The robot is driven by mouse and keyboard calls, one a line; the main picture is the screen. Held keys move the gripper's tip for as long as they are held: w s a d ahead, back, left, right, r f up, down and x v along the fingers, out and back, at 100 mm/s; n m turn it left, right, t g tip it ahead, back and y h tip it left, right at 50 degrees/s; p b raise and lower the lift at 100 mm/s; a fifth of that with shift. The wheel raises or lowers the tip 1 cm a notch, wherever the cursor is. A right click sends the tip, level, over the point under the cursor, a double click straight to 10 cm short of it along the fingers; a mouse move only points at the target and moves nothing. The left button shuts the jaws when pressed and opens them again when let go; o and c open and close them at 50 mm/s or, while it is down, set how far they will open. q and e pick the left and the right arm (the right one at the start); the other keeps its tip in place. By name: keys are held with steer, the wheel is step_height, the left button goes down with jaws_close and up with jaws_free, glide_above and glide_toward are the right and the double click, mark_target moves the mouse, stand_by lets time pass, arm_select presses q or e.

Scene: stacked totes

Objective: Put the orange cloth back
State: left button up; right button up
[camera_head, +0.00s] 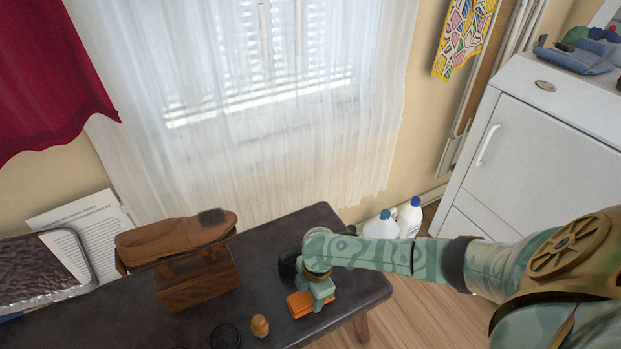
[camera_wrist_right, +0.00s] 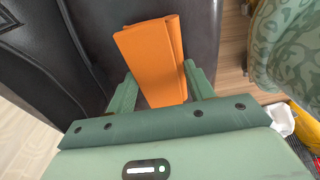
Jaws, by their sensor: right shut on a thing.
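The folded orange cloth (camera_head: 301,304) is at the right end of the dark bench top. In the right wrist view the cloth (camera_wrist_right: 150,50) stands out between the two green fingers. My right gripper (camera_head: 318,296) is shut on the cloth; its fingers (camera_wrist_right: 160,92) are on either side of it in the wrist view. I cannot tell whether the cloth touches the bench. My left gripper is not in view.
The dark bench (camera_head: 262,247) carries a brown shoe on a wooden box (camera_head: 197,281), a round black tin (camera_head: 224,337) and a small wooden knob (camera_head: 260,326). A dark object (camera_head: 287,265) is beside my right gripper. White bottles (camera_head: 409,217) stand on the floor behind.

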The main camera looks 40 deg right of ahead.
steer(key=shift+f, duration=0.2)
steer(key=o, duration=0.9)
steer(key=r+p, duration=0.1)
steer(key=r, duration=0.1)
steer(key=r+p, duration=0.2)
steer(key=r, duration=0.1)
steer(key=r+p, duration=0.1)
steer(key=r, duration=0.1)
steer(key=shift+d+r, duration=0.3)
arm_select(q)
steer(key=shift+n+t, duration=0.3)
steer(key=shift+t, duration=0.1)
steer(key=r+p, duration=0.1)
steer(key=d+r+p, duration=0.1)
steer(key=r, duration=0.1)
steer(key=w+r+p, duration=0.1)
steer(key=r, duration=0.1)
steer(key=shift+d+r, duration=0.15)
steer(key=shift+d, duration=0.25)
arm_select(e)
steer(key=r, duration=0.4)
steer(key=shift+s+d+r, duration=0.15)
steer(key=shift+d+r, duration=0.1)
steer(key=shift+r, duration=0.1)
